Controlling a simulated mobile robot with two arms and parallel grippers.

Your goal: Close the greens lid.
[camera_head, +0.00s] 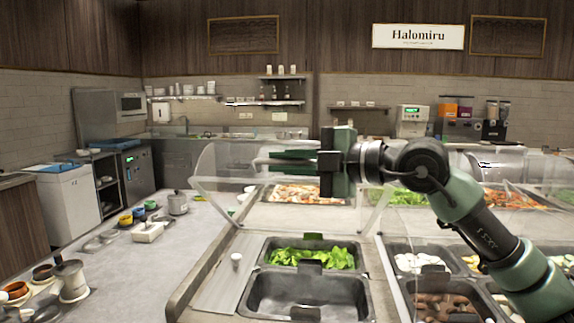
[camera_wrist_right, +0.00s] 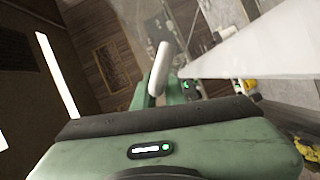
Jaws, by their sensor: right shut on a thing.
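The leafy greens (camera_head: 325,257) lie in a dark rectangular well in the counter, uncovered from above in the head view. A clear lid (camera_head: 222,160) with pale edges stands raised and tilted behind and above this well. My right gripper (camera_head: 272,158) reaches in from the right at the height of the lid, its fingers pointing left. In the right wrist view its green fingers are closed around a pale rod-like handle (camera_wrist_right: 160,68), which appears to belong to the lid. The exact contact is small and partly hidden. My left gripper is not in view.
An empty dark pan (camera_head: 305,295) sits in front of the greens. Other wells with mushrooms (camera_head: 418,262) and more food lie to the right, under my right arm. A small white knob-like item (camera_head: 236,260) stands on the bare ledge left of the greens.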

